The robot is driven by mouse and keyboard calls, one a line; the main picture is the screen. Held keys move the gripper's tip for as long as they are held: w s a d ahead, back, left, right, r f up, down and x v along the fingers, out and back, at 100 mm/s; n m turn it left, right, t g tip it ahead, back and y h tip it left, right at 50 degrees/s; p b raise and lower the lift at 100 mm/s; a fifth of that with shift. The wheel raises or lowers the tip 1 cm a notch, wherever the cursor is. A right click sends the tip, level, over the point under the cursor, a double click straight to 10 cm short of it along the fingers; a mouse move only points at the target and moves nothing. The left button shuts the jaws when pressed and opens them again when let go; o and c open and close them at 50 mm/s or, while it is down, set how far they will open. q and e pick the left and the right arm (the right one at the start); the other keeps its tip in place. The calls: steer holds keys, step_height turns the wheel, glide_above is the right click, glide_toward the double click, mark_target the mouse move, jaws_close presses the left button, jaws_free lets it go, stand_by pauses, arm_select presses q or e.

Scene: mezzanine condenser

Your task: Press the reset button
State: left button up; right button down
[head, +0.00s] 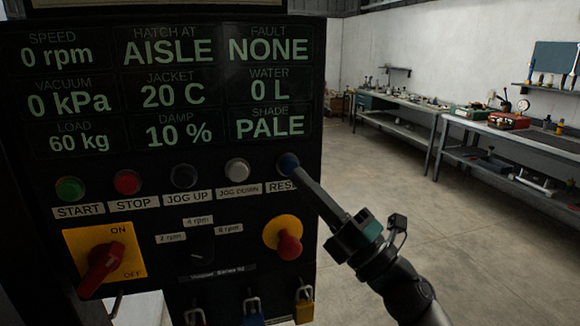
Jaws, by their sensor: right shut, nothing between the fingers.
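The blue reset button (287,161) is at the right end of the button row on the black control panel (215,200). Its label, partly covered by my gripper, reads "RES". My right gripper (295,168) comes in from the lower right, shut and empty. Its fingertips overlap the lower right of the button in the head view. I cannot tell whether they touch it or whether the button is pushed in. The display (165,90) reads fault NONE, speed 0 rpm and hatch at AISLE. My left gripper is not in view.
Start (70,189), stop (127,182), jog up (184,175) and jog down (237,170) buttons sit left of reset. Below are a red rotary switch (102,268), a red knob on yellow (288,245) and padlocks. Workbenches stand far right; the floor between is clear.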

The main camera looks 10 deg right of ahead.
steer(key=s, duration=0.4)
steer(key=shift+d, duration=0.1)
steer(key=shift+w, duration=0.1)
stand_by(0.4)
